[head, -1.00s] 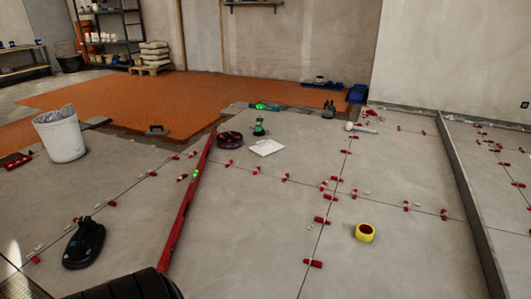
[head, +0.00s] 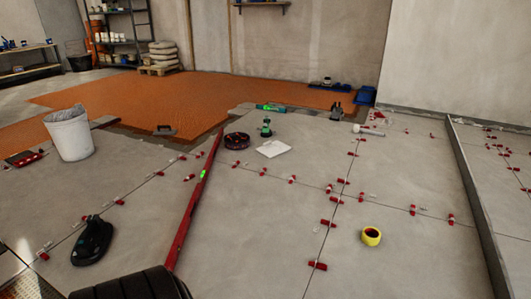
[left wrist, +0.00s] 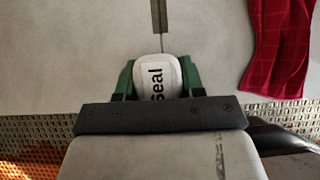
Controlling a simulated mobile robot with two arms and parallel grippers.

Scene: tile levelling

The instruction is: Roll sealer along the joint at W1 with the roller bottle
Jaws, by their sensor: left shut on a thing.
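In the left wrist view my left gripper (left wrist: 157,82) has green fingers shut on the sides of a pale bottle (left wrist: 158,72) with "Seal" printed on it. The bottle's far end is over a thin tile joint (left wrist: 163,42). Further off, that line turns into a wider brown strip (left wrist: 158,15). The roller is hidden, and I cannot tell whether it touches the floor. No W1 mark is readable. The head view shows joints between grey tiles, with red clips along them, but neither gripper.
A red straightedge (head: 195,205) lies across the tiles. A black tool (head: 92,241) is left of it, a yellow tape roll (head: 371,237) right. A white bucket (head: 70,138) stands at left. In the left wrist view a red cloth-like thing (left wrist: 279,45) lies right of the bottle.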

